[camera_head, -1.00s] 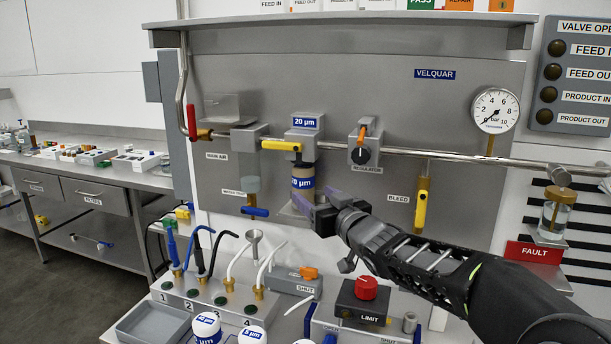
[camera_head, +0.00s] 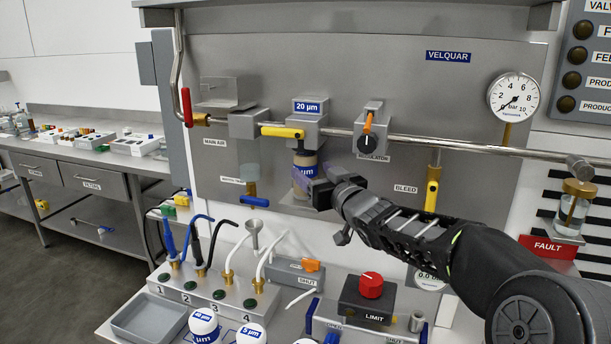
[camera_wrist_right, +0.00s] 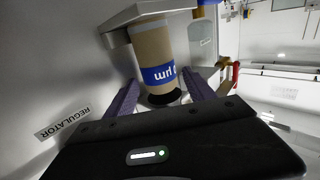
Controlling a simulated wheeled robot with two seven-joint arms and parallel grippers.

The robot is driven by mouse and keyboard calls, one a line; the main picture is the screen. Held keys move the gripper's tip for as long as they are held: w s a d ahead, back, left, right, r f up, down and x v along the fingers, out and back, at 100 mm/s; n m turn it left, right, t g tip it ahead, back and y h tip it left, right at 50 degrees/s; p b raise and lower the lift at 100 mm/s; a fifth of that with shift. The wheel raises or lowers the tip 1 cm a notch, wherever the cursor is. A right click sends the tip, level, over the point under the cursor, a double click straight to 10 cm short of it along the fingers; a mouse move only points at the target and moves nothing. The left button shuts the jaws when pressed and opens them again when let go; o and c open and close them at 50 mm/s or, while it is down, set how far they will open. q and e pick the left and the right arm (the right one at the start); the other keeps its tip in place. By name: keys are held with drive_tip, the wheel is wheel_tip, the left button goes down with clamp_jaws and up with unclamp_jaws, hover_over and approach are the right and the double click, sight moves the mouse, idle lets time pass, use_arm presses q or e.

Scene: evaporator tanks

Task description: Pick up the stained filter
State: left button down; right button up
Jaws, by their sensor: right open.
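The stained filter (camera_head: 305,160) is a tan-brown upright cylinder with a blue µm band. It hangs under the grey filter head (camera_head: 309,107) marked 20 µm on the pipe. My right gripper (camera_head: 313,186) is open at the filter's lower part, its purple fingers partly covering it. In the right wrist view the filter (camera_wrist_right: 153,48) stands upright between and beyond the two open fingers (camera_wrist_right: 160,88), with a dark bottom end. I cannot tell whether either finger touches it. My left gripper is not in view.
A yellow-handled valve (camera_head: 283,132) is left of the filter head and the regulator (camera_head: 367,140) right of it. A clear bowl with a blue handle (camera_head: 254,201) hangs to the left. White blue-banded filters (camera_head: 204,322), a grey tray (camera_head: 149,318) and the red LIMIT knob (camera_head: 371,285) are below.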

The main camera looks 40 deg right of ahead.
sight(311, 169)
drive_tip(key=w, duration=0.2)
drive_tip(key=w+d+p, duration=0.1)
drive_tip(key=w, duration=0.2)
drive_tip(key=shift+p, duration=0.3)
idle(0.4)
drive_tip(key=c, duration=1.2)
drive_tip(key=shift+r, duration=0.1)
drive_tip(key=shift+c, duration=0.3)
drive_tip(key=shift+r, duration=0.2)
